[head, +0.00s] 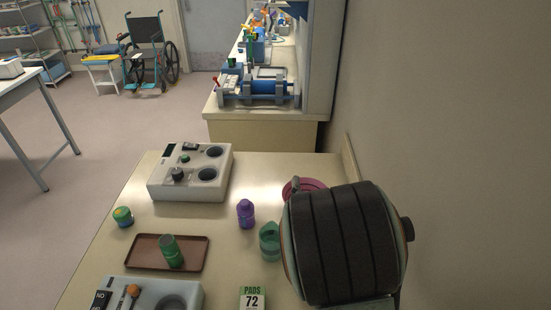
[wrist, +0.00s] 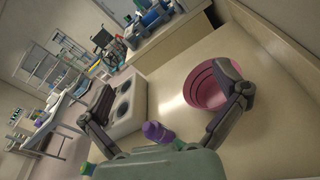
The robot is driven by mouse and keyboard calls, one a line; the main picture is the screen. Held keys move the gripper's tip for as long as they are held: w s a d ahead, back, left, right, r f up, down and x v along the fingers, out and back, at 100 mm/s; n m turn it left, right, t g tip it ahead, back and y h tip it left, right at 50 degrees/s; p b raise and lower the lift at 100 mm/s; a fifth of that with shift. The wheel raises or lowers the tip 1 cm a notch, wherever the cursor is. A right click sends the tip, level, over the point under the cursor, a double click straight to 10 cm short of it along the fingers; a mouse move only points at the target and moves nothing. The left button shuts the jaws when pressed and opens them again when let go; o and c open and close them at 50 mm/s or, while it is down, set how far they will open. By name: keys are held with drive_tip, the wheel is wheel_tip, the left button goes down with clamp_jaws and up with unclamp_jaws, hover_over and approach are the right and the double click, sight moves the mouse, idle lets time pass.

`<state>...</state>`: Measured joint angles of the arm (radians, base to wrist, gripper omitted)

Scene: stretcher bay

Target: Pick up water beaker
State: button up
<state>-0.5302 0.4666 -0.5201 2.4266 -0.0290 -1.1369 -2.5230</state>
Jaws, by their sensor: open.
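A teal, see-through beaker-like cup (head: 269,243) stands upright on the bench in the head view, just left of my dark ribbed arm link, which stands very close to its right side. I take it for the water beaker; any water in it is too small to tell. My gripper (wrist: 167,82) is open in the wrist view, its two dark fingers spread wide with nothing between the tips.
A purple bottle (head: 246,214) stands beside the cup. A pink bowl (wrist: 207,87) sits behind it. A brown tray (head: 143,262) carries a green jar (head: 171,251). Two control boxes, a small striped jar (head: 122,217) and a PADS 72 card (head: 252,298) surround them. A wall (head: 440,120) bounds the right.

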sight(275, 253)
drive_tip(key=shift+s+a+f+n+g+y, duration=0.55)
drive_tip(key=shift+a+f+n, duration=0.75)
drive_tip(key=shift+f, duration=1.7)
drive_tip(key=shift+s+a+f+n+g+y, duration=0.3)
drive_tip(key=shift+s+a+f+n+g, duration=0.9)
drive_tip(key=shift+f, duration=1.85)
drive_tip(key=shift+s+a+f+n+g+y, duration=0.1)
drive_tip(key=shift+a+f+n+y, duration=0.6)
drive_tip(key=shift+a+f, duration=1.7)
drive_tip(key=shift+h, duration=0.25)
drive_tip(key=shift+d+f, duration=0.25)
drive_tip(key=shift+f, duration=0.85)
drive_tip(key=shift+d+f, duration=0.25)
drive_tip(key=shift+f, duration=0.85)
drive_tip(key=shift+w+f+n, duration=0.3)
drive_tip(key=shift+w+f, duration=0.05)
drive_tip(key=shift+w, duration=0.15)
drive_tip(key=shift+w+a+f, duration=0.1)
drive_tip(key=shift+w+a, duration=0.3)
drive_tip(key=shift+w, duration=0.25)
drive_tip(key=shift+x, duration=1.2)
drive_tip(key=shift+d, duration=0.1)
drive_tip(key=shift+c, duration=0.3)
